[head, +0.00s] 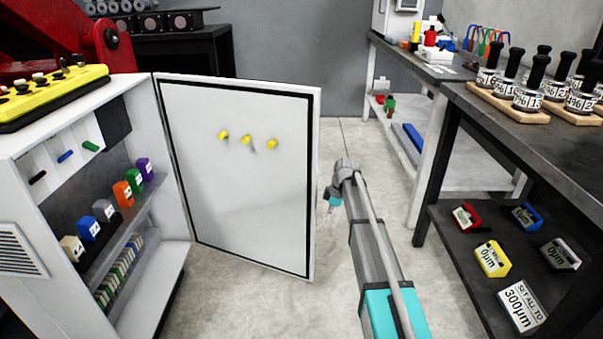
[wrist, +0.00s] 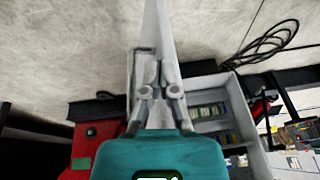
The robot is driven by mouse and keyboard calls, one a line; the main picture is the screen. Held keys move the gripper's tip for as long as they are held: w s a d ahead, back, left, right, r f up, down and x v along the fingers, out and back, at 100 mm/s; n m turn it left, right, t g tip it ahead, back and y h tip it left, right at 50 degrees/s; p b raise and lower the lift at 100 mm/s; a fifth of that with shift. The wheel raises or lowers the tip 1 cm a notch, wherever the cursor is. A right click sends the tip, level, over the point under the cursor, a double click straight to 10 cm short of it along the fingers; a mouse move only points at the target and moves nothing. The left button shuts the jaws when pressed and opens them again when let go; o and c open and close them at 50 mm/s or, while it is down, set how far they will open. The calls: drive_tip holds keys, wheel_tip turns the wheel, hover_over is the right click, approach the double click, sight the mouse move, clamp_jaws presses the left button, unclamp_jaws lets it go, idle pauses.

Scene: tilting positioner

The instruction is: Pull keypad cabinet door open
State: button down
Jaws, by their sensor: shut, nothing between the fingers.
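The white cabinet (head: 50,137) stands at the left in the head view. Its door (head: 236,200) is swung wide open, hinged at the cabinet's right side, with its inner face showing. The cabinet also shows in the wrist view (wrist: 228,85). My gripper (wrist: 160,88) is shut and empty in the wrist view, close to the pale door strip (wrist: 157,25); I cannot tell whether they touch. In the head view my arm ends just right of the door's free edge, and the fingertips are hidden there. No keypad shows clearly.
Inside the cabinet are shelves with coloured blocks. Yellow knobs (head: 246,139) sit on the door's inner face. A dark workbench (head: 560,125) with stamp-like tools stands at the right, with labelled blocks below.

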drive_tip(key=s+d+r+m+h+p, duration=0.1)
drive_tip(key=s+d+m+h, duration=0.15)
drive_tip(key=s+m, duration=0.95)
drive_tip(key=s+d+r+m+h+p, duration=0.15)
drive_tip(key=s+d+m, duration=0.3)
drive_tip(key=s, duration=1.45)
drive_tip(key=n+t+h+b, duration=0.2)
drive_tip(key=n+t+h, duration=0.4)
drive_tip(key=n+t, duration=1.85)
approach(303, 172)
drive_tip(key=s+a+r+n+g, duration=0.3)
drive_tip(key=s+r+n+g, duration=0.3)
drive_tip(key=n+g, duration=0.1)
drive_tip(key=shift+f, duration=0.1)
drive_tip(key=shift+w, duration=0.15)
drive_tip(key=x, duration=1.3)
drive_tip(key=shift+w+f, duration=0.15)
drive_tip(key=shift+w, duration=0.25)
